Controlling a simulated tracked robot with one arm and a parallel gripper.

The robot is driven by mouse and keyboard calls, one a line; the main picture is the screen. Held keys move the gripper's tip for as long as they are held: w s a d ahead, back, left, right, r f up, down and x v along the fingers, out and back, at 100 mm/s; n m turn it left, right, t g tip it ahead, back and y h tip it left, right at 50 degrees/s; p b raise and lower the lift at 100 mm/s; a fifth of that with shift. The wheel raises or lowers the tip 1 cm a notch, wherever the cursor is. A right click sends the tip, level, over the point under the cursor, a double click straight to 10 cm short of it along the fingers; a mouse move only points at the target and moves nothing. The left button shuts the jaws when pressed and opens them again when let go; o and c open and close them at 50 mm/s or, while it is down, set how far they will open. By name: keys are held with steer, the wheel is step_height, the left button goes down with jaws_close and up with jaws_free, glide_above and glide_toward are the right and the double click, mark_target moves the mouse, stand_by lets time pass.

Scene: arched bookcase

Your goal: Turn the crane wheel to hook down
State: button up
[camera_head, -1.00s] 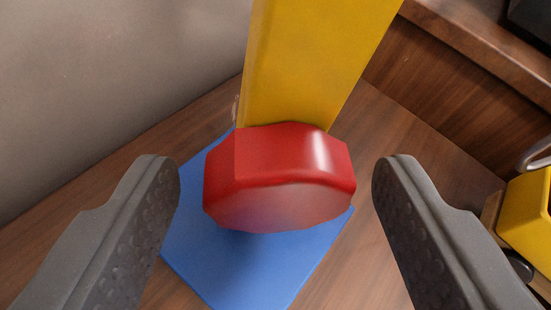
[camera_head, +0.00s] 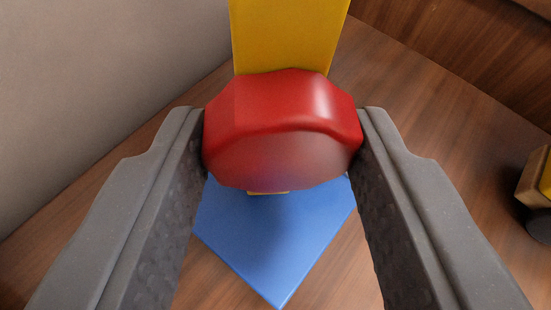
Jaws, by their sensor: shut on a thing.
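The red crane wheel (camera_head: 282,130) is a faceted knob in the upper middle of the head camera view. It sits at the front of the yellow crane post (camera_head: 288,35), which rises out of the top of the view. The blue base (camera_head: 276,240) lies on the wooden surface below. My gripper (camera_head: 282,125) is shut on the wheel, with one grey finger against its left side and the other against its right side. The crane's hook and the upper part of the crane are out of view.
A grey wall (camera_head: 90,90) stands at the left. A brown wooden panel (camera_head: 460,60) rises at the upper right. A yellow object with a dark wheel (camera_head: 540,225) is partly in view at the right edge. The wooden surface (camera_head: 430,130) between is clear.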

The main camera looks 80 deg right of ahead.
steer(key=shift+s+f+m+t+y+b, duration=0.15)
steer(key=shift+m+t+y+b, duration=0.25)
steer(key=shift+m+t+b, duration=0.7)
steer(key=shift+m, duration=0.4)
steer(key=shift+d, duration=0.1)
steer(key=o, duration=0.9)
steer(key=shift+o, duration=0.2)
steer(key=shift+r, duration=0.2)
steer(key=p+v, duration=0.3)
steer(key=v, duration=1)
steer(key=shift+s+a, duration=0.15)
steer(key=shift+a, duration=0.2)
steer(key=shift+r, duration=0.15)
